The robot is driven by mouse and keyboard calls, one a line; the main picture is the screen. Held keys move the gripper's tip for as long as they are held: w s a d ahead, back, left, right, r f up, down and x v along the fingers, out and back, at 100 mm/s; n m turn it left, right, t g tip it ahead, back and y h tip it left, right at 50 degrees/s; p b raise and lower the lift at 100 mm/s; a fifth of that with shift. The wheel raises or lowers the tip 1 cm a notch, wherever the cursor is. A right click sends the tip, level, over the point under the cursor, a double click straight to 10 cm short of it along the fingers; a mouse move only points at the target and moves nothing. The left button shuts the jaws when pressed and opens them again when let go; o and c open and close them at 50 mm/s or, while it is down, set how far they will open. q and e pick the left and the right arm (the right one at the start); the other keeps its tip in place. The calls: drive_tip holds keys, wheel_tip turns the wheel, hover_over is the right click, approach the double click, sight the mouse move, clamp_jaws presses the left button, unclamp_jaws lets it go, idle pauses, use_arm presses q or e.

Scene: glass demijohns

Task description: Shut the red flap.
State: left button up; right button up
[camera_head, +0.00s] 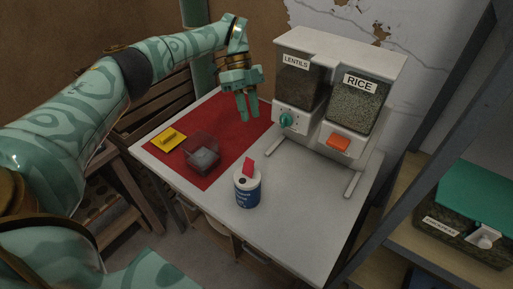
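The red flap (248,166) stands raised at the top of a blue and white can (247,190), beside a small dark hole in the white lid. The can stands upright on the pale table, just right of the red mat's edge. My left gripper (248,117) is above the far part of the table, beyond the can and left of the dispenser, apart from the flap. Its fingers point down with a narrow gap between them and nothing visible in it. My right gripper is not in view.
A dispenser labelled LENTILS and RICE (310,48) stands at the back right, with a green knob (287,119) and an orange flap (338,142). A clear container (203,154) and yellow item (169,138) lie on the red mat (216,120). The front table is clear.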

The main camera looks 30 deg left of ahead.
sight(248, 167)
use_arm(q)
wheel_tip(248, 167, up, 3)
drive_tip(key=a+n, duration=0.2)
drive_tip(key=a, duration=0.1)
drive_tip(key=shift+y, duration=0.4)
drive_tip(key=x, duration=1.6)
drive_tip(key=shift+s+d+r, duration=0.1)
drive_tip(key=shift+s+d, duration=0.1)
clamp_jaws()
